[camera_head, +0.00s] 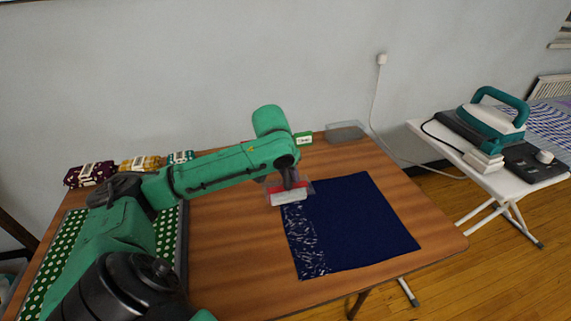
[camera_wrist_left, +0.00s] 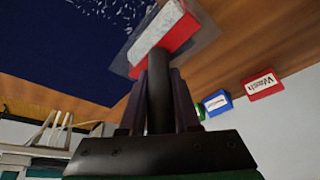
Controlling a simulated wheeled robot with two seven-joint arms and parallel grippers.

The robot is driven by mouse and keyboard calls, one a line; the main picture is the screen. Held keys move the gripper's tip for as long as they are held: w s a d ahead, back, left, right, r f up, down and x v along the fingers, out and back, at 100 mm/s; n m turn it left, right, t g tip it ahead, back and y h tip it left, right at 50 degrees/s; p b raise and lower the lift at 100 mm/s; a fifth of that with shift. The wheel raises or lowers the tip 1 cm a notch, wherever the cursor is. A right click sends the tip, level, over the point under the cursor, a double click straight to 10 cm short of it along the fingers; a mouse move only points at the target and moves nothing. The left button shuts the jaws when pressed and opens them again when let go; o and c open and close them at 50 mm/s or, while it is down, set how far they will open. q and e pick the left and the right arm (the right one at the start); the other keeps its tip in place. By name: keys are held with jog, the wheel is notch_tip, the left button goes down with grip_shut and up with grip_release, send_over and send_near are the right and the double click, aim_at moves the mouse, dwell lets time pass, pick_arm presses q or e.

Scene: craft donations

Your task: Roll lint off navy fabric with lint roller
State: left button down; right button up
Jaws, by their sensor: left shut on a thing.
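The navy fabric (camera_head: 362,225) lies flat on the brown table, with white lint in a band along its left side. It also shows in the left wrist view (camera_wrist_left: 60,50), with lint specks near the top. My left gripper (camera_head: 289,182) is shut on the lint roller (camera_head: 288,197), which has a white roll and a red part. The roller is at the fabric's upper left corner; in the left wrist view the roller (camera_wrist_left: 153,35) extends beyond the fingers. I cannot tell whether it touches the fabric. My right gripper is not in view.
A green dotted mat (camera_head: 52,262) lies at the table's left. Several labelled fabric bundles (camera_head: 140,163) stand along the back left. A clear tray (camera_head: 345,131) is at the back edge. An iron (camera_head: 490,122) stands on a white side table at right.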

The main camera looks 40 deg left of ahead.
pick_arm(q)
jog(key=s+d+p, duration=0.3)
jog(key=s+d, duration=0.1)
jog(key=d, duration=0.2)
jog(key=s+d+p, duration=0.3)
jog(key=s+d, duration=0.2)
jog(key=d, duration=0.2)
jog(key=s+d+p, duration=0.3)
jog(key=s+d, duration=0.1)
jog(key=d, duration=0.2)
jog(key=shift+s+d+p, duration=0.2)
jog(key=shift+s+p, duration=0.05)
jog(key=shift+p, duration=0.05)
notch_tip(320, 180, up, 14)
jog(key=p, duration=1.7)
jog(key=shift+w, duration=0.1)
